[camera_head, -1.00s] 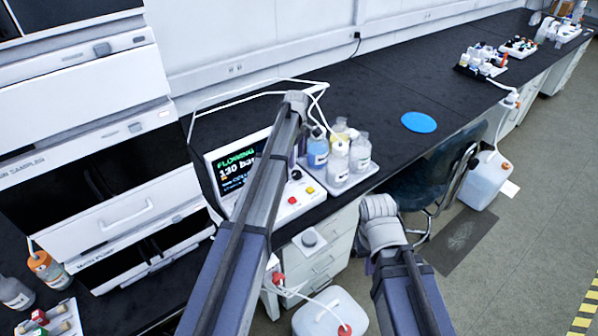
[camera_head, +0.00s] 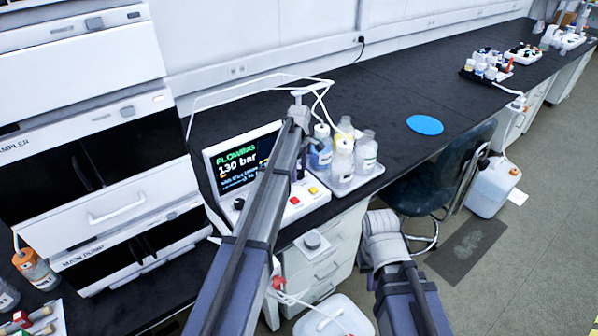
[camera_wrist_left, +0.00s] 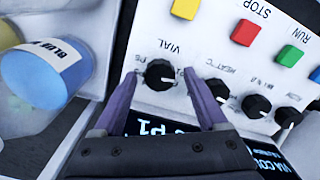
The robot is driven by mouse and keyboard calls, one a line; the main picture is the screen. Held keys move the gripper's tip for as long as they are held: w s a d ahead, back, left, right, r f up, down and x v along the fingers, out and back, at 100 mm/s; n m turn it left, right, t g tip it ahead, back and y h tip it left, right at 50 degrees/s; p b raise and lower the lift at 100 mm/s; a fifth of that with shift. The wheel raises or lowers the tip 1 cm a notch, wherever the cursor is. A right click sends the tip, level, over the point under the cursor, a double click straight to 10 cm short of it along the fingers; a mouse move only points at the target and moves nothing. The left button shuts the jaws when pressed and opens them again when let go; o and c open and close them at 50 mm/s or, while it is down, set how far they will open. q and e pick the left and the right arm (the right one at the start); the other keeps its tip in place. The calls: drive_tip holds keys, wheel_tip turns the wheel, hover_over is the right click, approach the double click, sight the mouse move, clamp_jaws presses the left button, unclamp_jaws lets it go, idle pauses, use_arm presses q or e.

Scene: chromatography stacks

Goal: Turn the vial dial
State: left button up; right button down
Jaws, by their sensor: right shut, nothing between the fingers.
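The vial dial is a black round knob (camera_wrist_left: 159,75) with a white mark, under the label VIAL on a white panel in the left wrist view. My left gripper (camera_wrist_left: 161,77) has its two purple fingers apart, one on each side of the knob, with small gaps visible. In the head view my left gripper (camera_head: 298,168) is mostly hidden behind its own wrist at the control unit (camera_head: 306,199), and the vial dial is hidden there. My right gripper (camera_head: 364,262) is shut and empty, mostly hidden by its wrist, in front of the bench.
More black knobs (camera_wrist_left: 256,105) and coloured buttons (camera_wrist_left: 245,32) lie right of the dial. In the head view a bottle tray (camera_head: 357,181) is beside the unit, and a screen (camera_head: 243,160) reads FLOWING.

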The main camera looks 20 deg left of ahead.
use_arm(q)
clamp_jaws()
idle(0.4)
drive_tip(key=shift+m, duration=0.3)
drive_tip(key=m, duration=1.1)
drive_tip(key=shift+m, duration=0.4)
drive_tip(key=m, duration=0.5)
drive_tip(key=shift+d, duration=0.1)
drive_tip(key=m, duration=0.6)
drive_tip(key=shift+m, duration=0.3)
